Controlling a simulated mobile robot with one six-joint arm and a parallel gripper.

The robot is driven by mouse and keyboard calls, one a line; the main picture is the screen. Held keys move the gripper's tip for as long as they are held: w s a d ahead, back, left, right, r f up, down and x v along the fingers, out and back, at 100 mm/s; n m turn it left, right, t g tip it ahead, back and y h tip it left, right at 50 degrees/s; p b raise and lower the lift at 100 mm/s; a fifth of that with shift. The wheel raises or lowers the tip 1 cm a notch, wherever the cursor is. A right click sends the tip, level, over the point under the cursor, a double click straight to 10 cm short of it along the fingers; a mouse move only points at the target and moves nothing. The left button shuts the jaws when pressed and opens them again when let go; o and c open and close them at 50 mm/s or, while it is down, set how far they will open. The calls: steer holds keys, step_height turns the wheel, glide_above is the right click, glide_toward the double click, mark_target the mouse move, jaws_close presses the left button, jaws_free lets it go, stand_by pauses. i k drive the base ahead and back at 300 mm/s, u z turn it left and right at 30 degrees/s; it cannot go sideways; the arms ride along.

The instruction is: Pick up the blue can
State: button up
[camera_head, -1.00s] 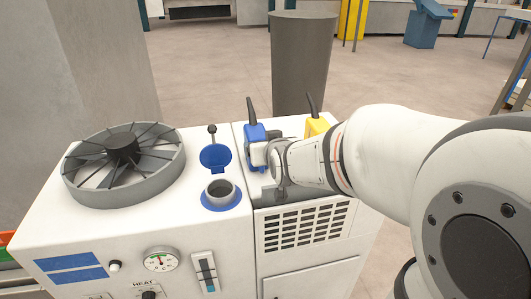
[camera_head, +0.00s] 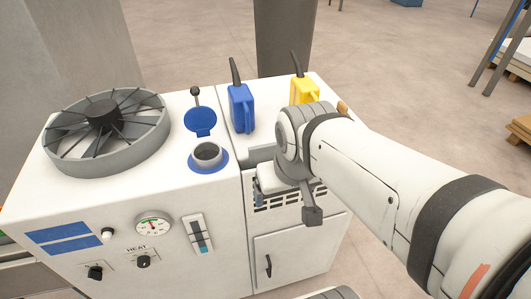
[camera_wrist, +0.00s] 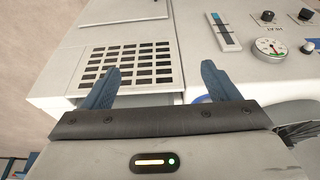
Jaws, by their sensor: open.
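The blue can (camera_head: 241,112), with a dark spout pointing up, stands upright on the white machine top, right of the blue-rimmed filler opening. My gripper (camera_head: 259,197) is below and in front of it, by the machine's front vent grille, and apart from the can. In the wrist view, my gripper (camera_wrist: 160,84) shows two blue fingers spread apart with nothing between them. The blue can does not show in the wrist view.
A yellow can (camera_head: 303,91) stands right of the blue can, close to my arm. The filler opening (camera_head: 207,153) has its blue lid raised. A round fan (camera_head: 106,130) sits on the left. A dark grey column (camera_head: 285,38) rises behind the machine.

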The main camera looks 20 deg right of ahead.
mark_target(241, 101)
steer(key=z, duration=0.35)
steer(key=k, duration=1.1)
steer(key=z, duration=1.2)
steer(key=i, duration=0.85)
steer(key=u, duration=0.65)
steer(key=i, duration=0.45)
steer(key=u, duration=0.35)
